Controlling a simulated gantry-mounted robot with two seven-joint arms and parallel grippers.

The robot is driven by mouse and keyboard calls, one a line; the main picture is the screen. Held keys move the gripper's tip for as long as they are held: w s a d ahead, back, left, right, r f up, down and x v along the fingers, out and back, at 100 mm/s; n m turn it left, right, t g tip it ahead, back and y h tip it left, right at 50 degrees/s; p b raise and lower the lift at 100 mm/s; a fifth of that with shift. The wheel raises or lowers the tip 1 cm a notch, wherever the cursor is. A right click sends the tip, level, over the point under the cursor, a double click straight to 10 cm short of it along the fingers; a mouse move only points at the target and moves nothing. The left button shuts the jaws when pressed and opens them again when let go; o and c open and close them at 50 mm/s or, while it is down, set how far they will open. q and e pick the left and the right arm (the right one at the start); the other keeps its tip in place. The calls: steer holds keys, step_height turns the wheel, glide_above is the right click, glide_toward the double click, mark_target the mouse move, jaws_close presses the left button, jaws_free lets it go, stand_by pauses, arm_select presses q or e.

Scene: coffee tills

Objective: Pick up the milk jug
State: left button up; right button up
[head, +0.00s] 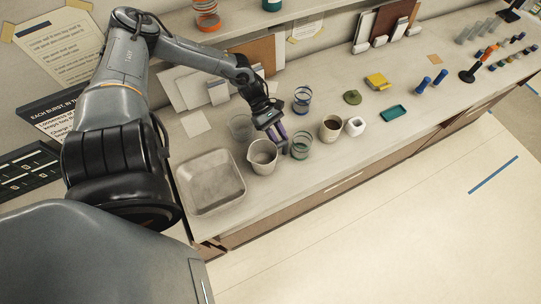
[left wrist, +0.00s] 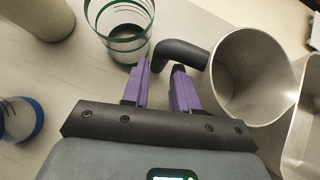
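The milk jug (head: 262,156) is a grey metal pitcher standing upright and open-topped on the counter, just right of the basin. In the left wrist view the jug (left wrist: 252,78) is at the right, with its dark curved handle (left wrist: 184,54) pointing left. My left gripper (head: 277,134) is low over the counter beside the jug. Its purple fingers (left wrist: 160,78) are apart, with the end of the handle at the gap between their tips. I cannot tell whether they touch it. My right gripper is in neither view.
A green-banded glass (head: 301,146) stands close to the left gripper. A grey basin (head: 198,206) is left of the jug. A blue-banded glass (head: 302,100) and a grey cup (head: 241,127) stand behind.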

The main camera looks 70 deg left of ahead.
arm_select(q)
steer(key=shift+x, duration=1.3)
jaws_close()
